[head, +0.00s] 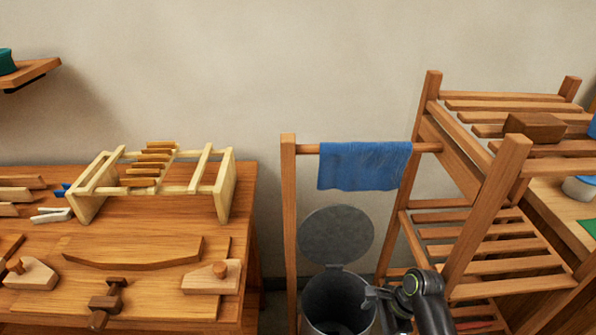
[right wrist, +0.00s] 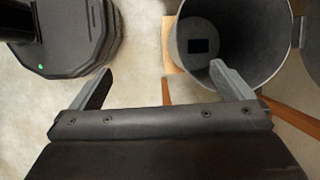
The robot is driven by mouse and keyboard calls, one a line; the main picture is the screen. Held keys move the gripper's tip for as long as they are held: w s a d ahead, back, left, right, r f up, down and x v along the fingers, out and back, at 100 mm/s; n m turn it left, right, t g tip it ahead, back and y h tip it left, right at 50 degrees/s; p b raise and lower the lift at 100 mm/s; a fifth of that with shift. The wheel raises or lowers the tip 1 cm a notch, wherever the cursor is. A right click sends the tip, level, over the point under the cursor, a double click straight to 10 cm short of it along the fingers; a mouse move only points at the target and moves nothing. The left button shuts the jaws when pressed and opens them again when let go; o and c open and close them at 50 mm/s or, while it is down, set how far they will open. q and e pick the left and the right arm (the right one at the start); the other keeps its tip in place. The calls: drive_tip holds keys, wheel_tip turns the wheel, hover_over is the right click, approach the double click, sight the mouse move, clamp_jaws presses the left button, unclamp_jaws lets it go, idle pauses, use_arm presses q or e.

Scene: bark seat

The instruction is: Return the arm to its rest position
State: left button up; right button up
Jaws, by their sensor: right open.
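My right arm comes in at the bottom of the head view, and its gripper (head: 376,298) is beside the rim of an open grey bin (head: 308,303). In the right wrist view the right gripper (right wrist: 160,70) has its two fingers wide apart with nothing between them. The bin (right wrist: 275,68) shows there at the upper right, behind the right fingertip, with a small dark patch at its bottom. I cannot tell if finger and bin touch. My left gripper is not in view.
The bin's round lid (head: 335,235) stands raised. A blue cloth (head: 364,166) hangs on a rail above it. A slatted wooden shelf (head: 500,262) stands close on the right. A workbench (head: 140,250) with a wooden rack (head: 226,190) and tools is on the left.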

drive_tip(key=s+d+r+n+t+h, duration=0.1)
drive_tip(key=s+d+r+n+h, duration=0.2)
drive_tip(key=s+n, duration=0.4)
drive_tip(key=s+d+r+n+t+h, duration=0.1)
drive_tip(key=s+d+r+n, duration=0.1)
drive_tip(key=s+d+n, duration=0.45)
drive_tip(key=s+d+r+n+t+h, duration=0.2)
drive_tip(key=s+d+r+n, duration=0.15)
drive_tip(key=s, duration=0.55)
wheel_tip(320, 180, down, 24)
drive_tip(key=g, duration=0.2)
drive_tip(key=s+f+g, duration=0.1)
drive_tip(key=s+f, duration=1.4)
drive_tip(key=f, duration=0.2)
drive_tip(key=shift+a+f+y, duration=0.15)
drive_tip(key=shift+a+y, duration=0.15)
drive_tip(key=shift+a, duration=0.15)
